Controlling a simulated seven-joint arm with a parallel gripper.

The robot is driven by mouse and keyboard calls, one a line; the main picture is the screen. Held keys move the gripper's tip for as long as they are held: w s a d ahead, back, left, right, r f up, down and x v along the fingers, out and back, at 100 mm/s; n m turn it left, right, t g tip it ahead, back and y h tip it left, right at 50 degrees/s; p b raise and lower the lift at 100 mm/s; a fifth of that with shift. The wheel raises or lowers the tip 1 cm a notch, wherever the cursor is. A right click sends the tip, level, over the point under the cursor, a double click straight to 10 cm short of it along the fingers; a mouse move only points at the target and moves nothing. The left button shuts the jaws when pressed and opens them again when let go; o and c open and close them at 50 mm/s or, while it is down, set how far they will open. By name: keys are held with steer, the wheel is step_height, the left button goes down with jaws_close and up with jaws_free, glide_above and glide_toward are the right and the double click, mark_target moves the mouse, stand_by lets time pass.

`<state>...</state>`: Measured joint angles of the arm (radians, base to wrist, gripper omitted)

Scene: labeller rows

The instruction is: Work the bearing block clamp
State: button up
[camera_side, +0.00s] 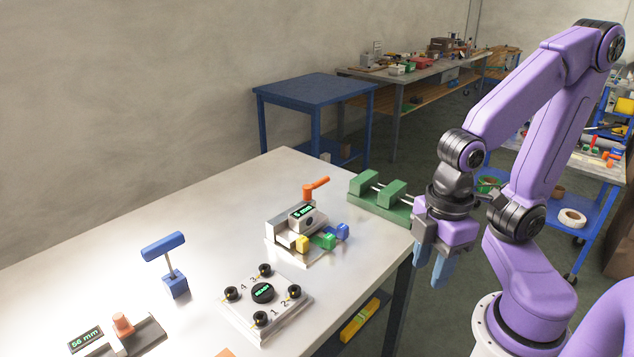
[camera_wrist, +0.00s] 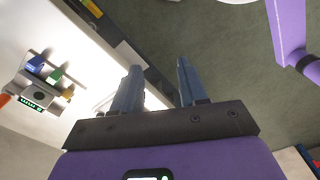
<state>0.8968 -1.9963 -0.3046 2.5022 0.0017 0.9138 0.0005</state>
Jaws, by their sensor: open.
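A grey clamp-like unit (camera_side: 313,225) with an orange lever (camera_side: 316,188) and a small lit display (camera_side: 302,212) stands on the white bench. Yellow (camera_side: 302,244), green (camera_side: 327,241) and blue (camera_side: 343,231) blocks sit along its front. The unit also shows at the left of the wrist view (camera_wrist: 40,92). A green vise-like fixture (camera_side: 391,189) with two blocks on rods lies at the bench's right edge; I cannot tell which of the two is the bearing block clamp. My gripper (camera_side: 436,267) points down, open and empty, beyond the bench's right edge, apart from both.
On the bench (camera_side: 110,260) are a panel with several black knobs (camera_side: 238,318), a blue T-handled post (camera_side: 176,285) and a gauge reading 56 mm (camera_side: 86,340). A blue table (camera_side: 315,90) stands behind. The bench's left part is clear.

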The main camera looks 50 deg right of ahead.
steer(key=shift+o, duration=0.2)
steer(key=w+a+r+m, duration=0.2)
steer(key=w+r+m, duration=0.2)
steer(key=w+m, duration=0.6)
step_height(320, 180, up, 6)
steer(key=m+t, duration=0.2)
steer(key=m, duration=1.9)
glide_above(322, 179)
steer(key=s, duration=0.4)
steer(key=w+f, duration=0.1)
steer(key=f, duration=0.4)
steer(key=w+f, duration=0.1)
steer(key=f, duration=0.5)
steer(key=w+f, duration=0.1)
steer(key=f, duration=0.5)
steer(key=shift+w+f, duration=0.1)
steer(key=shift+w, duration=0.2)
jaws_close()
